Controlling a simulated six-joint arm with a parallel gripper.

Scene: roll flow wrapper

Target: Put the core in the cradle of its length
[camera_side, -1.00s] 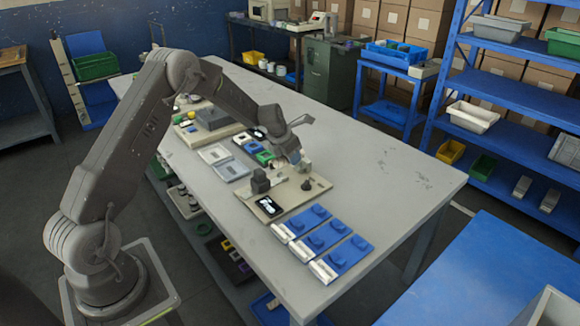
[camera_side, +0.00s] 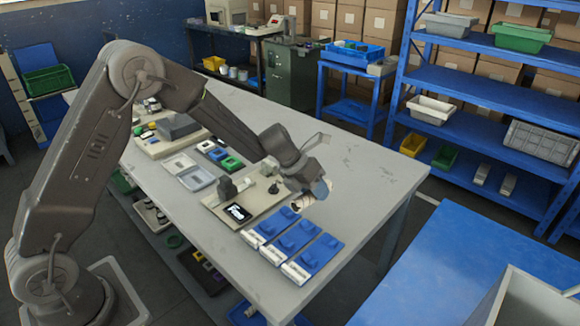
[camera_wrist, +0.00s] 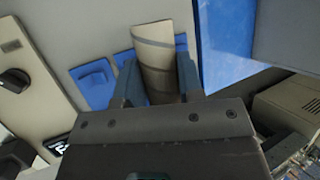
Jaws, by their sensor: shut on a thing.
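My gripper (camera_side: 318,192) is shut on the core (camera_wrist: 154,58), a cream tube with grey bands, and holds it above the table. In the side view the core (camera_side: 303,202) shows as a small pale cylinder end at the fingers. In the wrist view it stands between the two blue-grey fingers of my gripper (camera_wrist: 160,84). Three blue cradles with white front labels lie in a row below: the far one (camera_side: 283,216), the middle one (camera_side: 301,236) and the near one (camera_side: 322,252). The label text is too small to read. Blue cradles (camera_wrist: 95,84) also show partly hidden behind the core.
A beige plate (camera_side: 218,200) with a black display (camera_side: 237,212), a grey block and a dark knob (camera_side: 274,188) lies just left of the cradles. Grey trays (camera_side: 197,180) and small coloured blocks stand farther back. The table's right side is clear.

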